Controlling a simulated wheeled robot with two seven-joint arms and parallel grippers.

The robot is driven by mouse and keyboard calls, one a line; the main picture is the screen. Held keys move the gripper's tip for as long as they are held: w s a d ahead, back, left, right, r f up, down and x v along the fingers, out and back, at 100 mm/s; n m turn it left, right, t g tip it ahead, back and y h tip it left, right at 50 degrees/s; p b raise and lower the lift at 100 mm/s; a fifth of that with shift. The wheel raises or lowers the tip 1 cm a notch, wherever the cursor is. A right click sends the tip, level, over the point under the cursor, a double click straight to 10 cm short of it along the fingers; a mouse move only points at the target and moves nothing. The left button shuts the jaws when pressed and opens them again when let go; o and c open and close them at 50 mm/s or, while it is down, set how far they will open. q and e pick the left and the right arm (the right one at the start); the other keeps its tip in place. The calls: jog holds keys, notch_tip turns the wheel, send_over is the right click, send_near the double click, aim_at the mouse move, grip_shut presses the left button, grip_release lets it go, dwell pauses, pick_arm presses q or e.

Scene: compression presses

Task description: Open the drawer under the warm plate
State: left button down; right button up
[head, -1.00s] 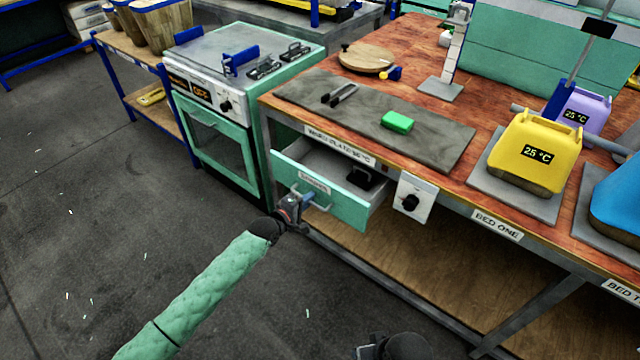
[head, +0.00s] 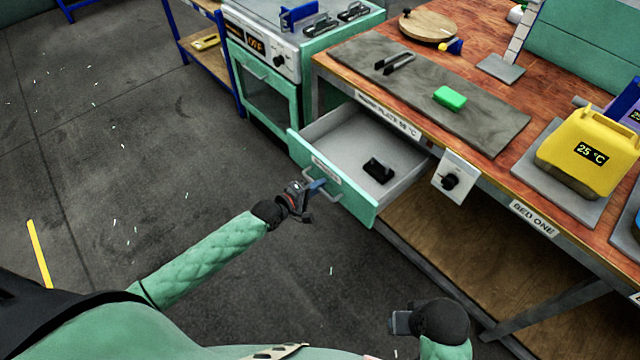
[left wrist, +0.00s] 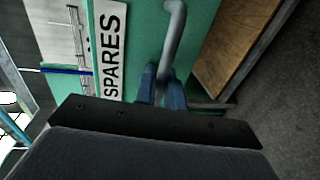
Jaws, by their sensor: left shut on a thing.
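The drawer (head: 345,202) under the warm plate (head: 420,95) is pulled well out. It has a green front, grey inside walls and a black object (head: 378,170) on its floor. My left gripper (head: 316,187) is shut on the grey drawer handle (head: 352,198). In the left wrist view the blue fingers (left wrist: 160,88) close around the handle bar (left wrist: 175,30), beside the SPARES label (left wrist: 110,50). My right gripper (head: 400,322) is low in the head view, apart from the bench; its fingers are not clear.
A green block (head: 449,97) and dark tongs (head: 394,62) lie on the warm plate. A control box with a knob (head: 455,178) hangs right of the drawer. A green oven (head: 268,95) stands at the left. The floor in front is clear.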

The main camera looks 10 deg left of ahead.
pick_arm(q)
jog(key=c, duration=1.8)
grip_release()
jog(key=shift+c, duration=0.2)
